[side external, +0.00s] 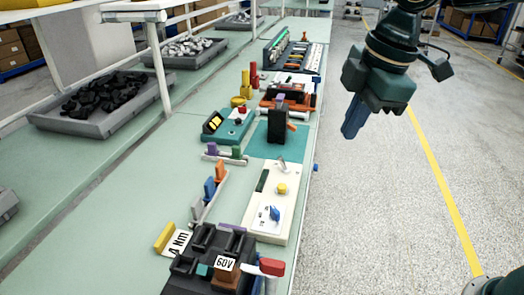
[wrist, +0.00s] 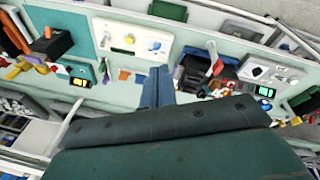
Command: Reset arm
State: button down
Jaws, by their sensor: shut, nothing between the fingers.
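My gripper (side external: 352,118) is shut and empty. In the side external view it hangs in the air to the right of the bench, over the floor, with its blue fingers pointing down. A cream test panel (side external: 268,205) with a yellow button (side external: 282,188) and a blue knob (side external: 274,213) lies on the bench, apart from the gripper. The panel (wrist: 132,40) also shows in the wrist view. A black breaker-like block (side external: 277,126) stands upright on a teal mat (side external: 262,140).
White posts (side external: 158,60) rise at the left. The floor (side external: 380,210) at the right is clear.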

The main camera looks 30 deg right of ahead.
jog(key=s+d+f+m+t+h, duration=0.1)
jog(key=s+d+f+m+t, duration=0.2)
jog(key=s+d+m, duration=1)
jog(key=shift+s+d+f+m, duration=0.4)
jog(key=shift+s+d, duration=0.35)
jog(key=shift+s, duration=0.45)
